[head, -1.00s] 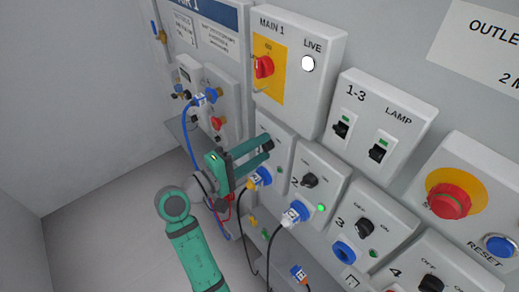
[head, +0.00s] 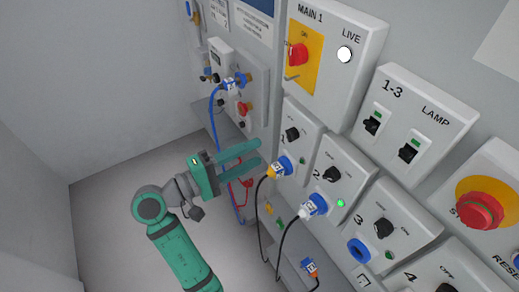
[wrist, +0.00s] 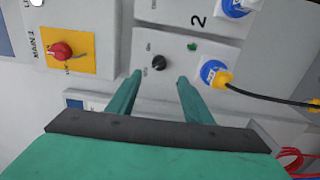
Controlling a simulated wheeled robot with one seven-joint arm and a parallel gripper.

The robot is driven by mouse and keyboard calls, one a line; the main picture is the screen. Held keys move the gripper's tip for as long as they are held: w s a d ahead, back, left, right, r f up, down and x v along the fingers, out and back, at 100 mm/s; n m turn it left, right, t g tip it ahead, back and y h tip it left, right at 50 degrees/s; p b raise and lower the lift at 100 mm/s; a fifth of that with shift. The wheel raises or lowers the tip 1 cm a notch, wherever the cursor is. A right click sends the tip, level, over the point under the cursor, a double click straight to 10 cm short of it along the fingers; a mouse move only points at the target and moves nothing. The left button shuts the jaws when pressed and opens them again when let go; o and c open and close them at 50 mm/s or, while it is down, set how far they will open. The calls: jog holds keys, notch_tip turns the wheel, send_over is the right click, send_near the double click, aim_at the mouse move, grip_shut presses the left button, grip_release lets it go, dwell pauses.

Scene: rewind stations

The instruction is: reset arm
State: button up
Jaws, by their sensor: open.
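My gripper (head: 259,155) is open and empty, in front of the wall panel and just left of the station 1 box (head: 308,128) in the head view. In the wrist view, its two green fingers (wrist: 160,78) point at the station 1 box. The box's black knob (wrist: 158,62) shows between and beyond the fingertips; the fingers look apart from it. The same knob shows clear of my gripper in the head view (head: 292,134). A yellow plug (head: 276,170) sits in the blue socket below it.
Station 2 (head: 342,160) has a white-blue plug (head: 314,206) and a lit green lamp (head: 340,203). Black cables hang below the plugs. The MAIN 1 box (head: 335,60) with a red switch is above. A blue hose (head: 213,120) hangs at left. The floor (head: 110,215) at left is clear.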

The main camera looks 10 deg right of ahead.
jog(key=shift+f, duration=0.1)
dwell(0.5)
notch_tip(320, 180, down, 22)
jog(key=s+a+n+t+y, duration=0.2)
jog(key=n+t+y, duration=0.45)
jog(key=y, duration=0.25)
jog(key=s+a+f+y, duration=0.2)
jog(key=s+f+y, duration=0.2)
jog(key=s+f, duration=0.15)
jog(key=s+a+f+m+t+y, duration=0.1)
jog(key=s+a+m+y, duration=0.1)
jog(key=s, duration=0.5)
jog(key=s+a+f+m+y, duration=0.1)
jog(key=s+a+m+y, duration=0.1)
jog(key=s, duration=0.4)
jog(key=s+d+r+m+t, duration=0.1)
jog(key=s+r+m, duration=0.5)
jog(key=s, duration=0.5)
jog(key=shift+r+m+t, duration=0.35)
jog(key=shift+r, duration=0.4)
jog(key=shift+d, duration=0.1)
jog(key=c, duration=0.4)
jog(key=shift+d, duration=0.1)
